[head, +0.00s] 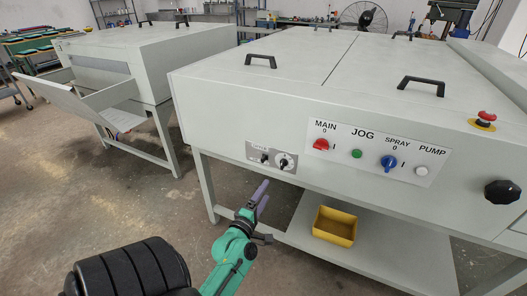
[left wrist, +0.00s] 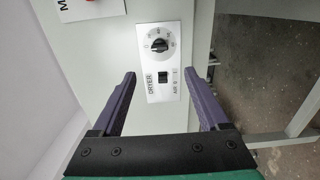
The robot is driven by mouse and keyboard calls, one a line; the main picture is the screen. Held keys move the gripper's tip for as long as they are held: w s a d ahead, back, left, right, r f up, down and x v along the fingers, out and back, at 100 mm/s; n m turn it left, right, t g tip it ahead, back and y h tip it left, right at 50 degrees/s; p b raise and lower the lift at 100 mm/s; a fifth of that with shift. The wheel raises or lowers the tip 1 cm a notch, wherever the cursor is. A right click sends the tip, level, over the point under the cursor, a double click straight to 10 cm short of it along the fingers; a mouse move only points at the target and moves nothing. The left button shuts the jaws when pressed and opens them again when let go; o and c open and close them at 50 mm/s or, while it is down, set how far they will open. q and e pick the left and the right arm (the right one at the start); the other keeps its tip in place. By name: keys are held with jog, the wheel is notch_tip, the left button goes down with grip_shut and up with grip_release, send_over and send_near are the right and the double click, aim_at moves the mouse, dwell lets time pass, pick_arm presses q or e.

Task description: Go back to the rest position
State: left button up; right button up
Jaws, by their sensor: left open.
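My left gripper (head: 258,196) is in front of the plate processor (head: 300,100), just below the dryer panel (head: 271,158). Its two purple fingers are apart, with nothing between them. In the left wrist view the open fingers of my left gripper (left wrist: 161,104) frame the dryer panel (left wrist: 151,85), which has a round black dial (left wrist: 159,45) and a black switch (left wrist: 163,77). I cannot tell from these views whether the fingertips touch the panel. My right gripper is not in view.
A control panel (head: 375,152) with red, green, blue and white controls is on the processor's front. A red emergency button (head: 484,118) and a black knob (head: 501,192) are at right. A yellow bin (head: 335,226) sits on the lower shelf.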

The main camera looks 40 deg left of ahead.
pick_arm(q)
jog(key=shift+s, duration=0.1)
dwell(0.4)
jog(key=s+d+f+m+g+h+p, duration=0.1)
jog(key=s+d+f+m+g+h, duration=0.2)
jog(key=f, duration=0.6)
jog(key=s+d+f+m+g+h+p, duration=0.1)
jog(key=s+d+f+m+g, duration=0.15)
jog(key=d+f+m, duration=0.45)
jog(key=s+d+f+m+g+h, duration=0.2)
jog(key=s+f+m, duration=0.15)
jog(key=f, duration=0.75)
jog(key=s+f+m+g+p, duration=0.1)
jog(key=s+f+m+g, duration=0.3)
jog(key=s, duration=0.8)
jog(key=s+d+f+m+g, duration=0.1)
jog(key=s+f+m+g, duration=0.3)
jog(key=s+f+m, duration=0.3)
jog(key=s, duration=0.4)
jog(key=shift+s+d+f+p, duration=0.2)
jog(key=shift+s+p, duration=0.15)
jog(key=shift+g, duration=0.25)
